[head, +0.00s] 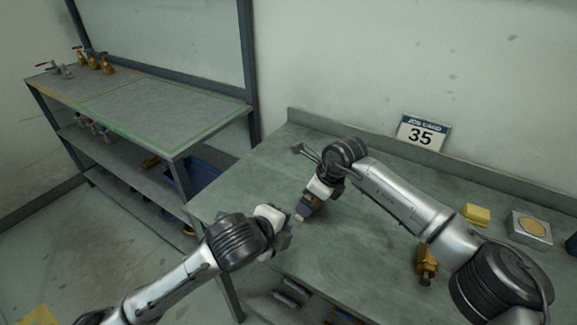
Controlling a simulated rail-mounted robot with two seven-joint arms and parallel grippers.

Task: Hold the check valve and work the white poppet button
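A small pale, whitish piece (298,218) shows between my two grippers; it may be the white poppet button, but it is too small to be sure. My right gripper (306,208) points down-left over the bench, with a dark purplish part at its end; I cannot tell whether that is a finger or a held valve body. My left gripper (284,236) is close by, just below and left of it, over the bench's front edge. Its fingers are too small to read. I cannot make out the check valve clearly.
A brass fitting (427,262) stands on the green-grey bench (245,195) beside my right forearm. A yellow block (476,214) and a grey box with a tan disc (530,228) are at right. A job card (422,132) leans at the back. A shelf rack (140,105) holds valves at left.

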